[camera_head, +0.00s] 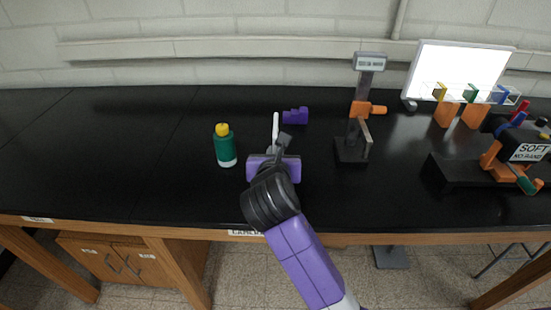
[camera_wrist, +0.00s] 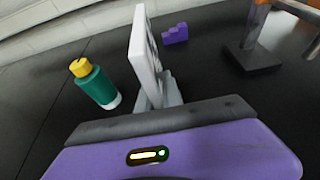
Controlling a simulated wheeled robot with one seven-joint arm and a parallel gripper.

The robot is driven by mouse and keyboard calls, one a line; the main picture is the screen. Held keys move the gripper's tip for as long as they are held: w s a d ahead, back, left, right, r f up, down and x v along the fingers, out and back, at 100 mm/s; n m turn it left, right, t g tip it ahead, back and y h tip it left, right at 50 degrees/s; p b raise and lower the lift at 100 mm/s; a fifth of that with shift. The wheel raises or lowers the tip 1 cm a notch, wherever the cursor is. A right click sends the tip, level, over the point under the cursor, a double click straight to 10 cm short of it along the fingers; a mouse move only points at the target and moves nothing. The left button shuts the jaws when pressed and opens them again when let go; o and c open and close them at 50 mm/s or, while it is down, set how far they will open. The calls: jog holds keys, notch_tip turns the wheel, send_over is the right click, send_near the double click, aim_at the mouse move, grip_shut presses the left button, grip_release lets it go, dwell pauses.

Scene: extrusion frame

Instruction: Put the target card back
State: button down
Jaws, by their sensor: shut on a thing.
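A thin white card (camera_head: 275,126) stands upright in my gripper (camera_head: 277,146). In the wrist view the card (camera_wrist: 143,52) is seen nearly edge-on, with dark markings on its right side. My gripper (camera_wrist: 160,92) is shut on its lower part, and the purple gripper body hides what lies directly below. A small stepped purple block (camera_head: 295,116) sits on the black bench beyond the card and to its right. The block (camera_wrist: 175,35) also shows in the wrist view, apart from the card. I cannot tell whether it is a card holder.
A green bottle with a yellow cap (camera_head: 224,146) stands left of my gripper. A post stand with an orange clamp (camera_head: 365,108) stands to the right. Farther right are a lit white panel (camera_head: 462,70) and a black device labelled SOFT (camera_head: 520,145). The bench's left side is clear.

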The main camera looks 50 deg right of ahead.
jog(key=shift+f, duration=0.9)
jog(key=c, duration=1.5)
grip_release()
jog(key=shift+r, duration=0.1)
jog(key=v, duration=1.2)
